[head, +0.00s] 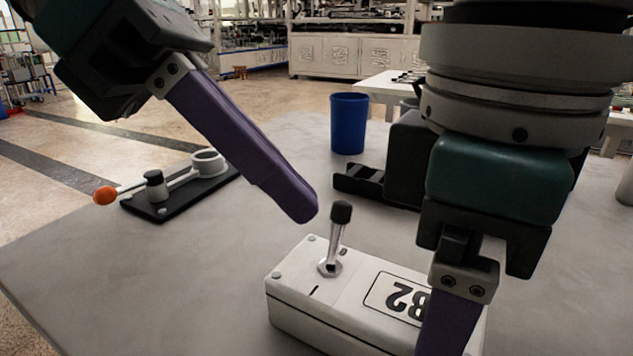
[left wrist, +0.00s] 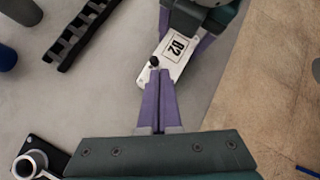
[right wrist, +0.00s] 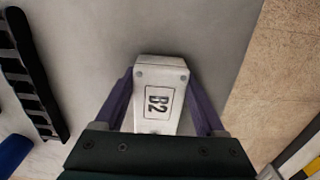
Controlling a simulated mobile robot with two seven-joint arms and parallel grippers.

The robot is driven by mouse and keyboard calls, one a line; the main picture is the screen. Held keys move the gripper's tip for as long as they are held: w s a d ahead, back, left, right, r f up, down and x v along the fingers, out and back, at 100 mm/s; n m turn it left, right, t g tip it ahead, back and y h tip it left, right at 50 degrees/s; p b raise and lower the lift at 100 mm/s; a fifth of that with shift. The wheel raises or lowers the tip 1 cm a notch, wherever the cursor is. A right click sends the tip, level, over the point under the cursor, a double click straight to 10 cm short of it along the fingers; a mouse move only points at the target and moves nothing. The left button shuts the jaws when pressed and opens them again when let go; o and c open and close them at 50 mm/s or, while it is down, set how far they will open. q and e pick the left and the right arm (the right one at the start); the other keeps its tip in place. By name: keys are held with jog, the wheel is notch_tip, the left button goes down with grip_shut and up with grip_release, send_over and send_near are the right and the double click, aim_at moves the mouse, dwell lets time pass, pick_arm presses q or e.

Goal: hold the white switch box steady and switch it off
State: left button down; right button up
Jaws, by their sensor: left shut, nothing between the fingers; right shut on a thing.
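The white switch box (head: 300,292) lies on the grey table with its B2 label showing; it is also in the left wrist view (left wrist: 172,72) and the right wrist view (right wrist: 160,72). Its metal toggle lever (head: 336,240) has a black knob and stands nearly upright, leaning slightly right in the head view. My right gripper (right wrist: 160,100) is shut on the box, one purple finger along each side. My left gripper (head: 303,207) is shut and empty; its purple fingertips are just left of the lever's knob, and I cannot tell whether they touch.
A black plate with a clamp and orange-tipped handle (head: 157,192) lies at the left. A blue cup (head: 349,123) and a black slotted rack (head: 360,182) stand behind the box. The table (head: 120,265) is bare at front left.

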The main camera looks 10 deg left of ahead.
pick_arm(q)
jog(key=shift+r, duration=0.5)
jog(key=shift+a, duration=0.15)
jog(key=a+v, duration=0.1)
jog(key=v, duration=1.2)
jog(key=shift+w+f, duration=0.4)
jog(key=shift+w, duration=0.15)
pick_arm(e)
jog(key=o, duration=1.5)
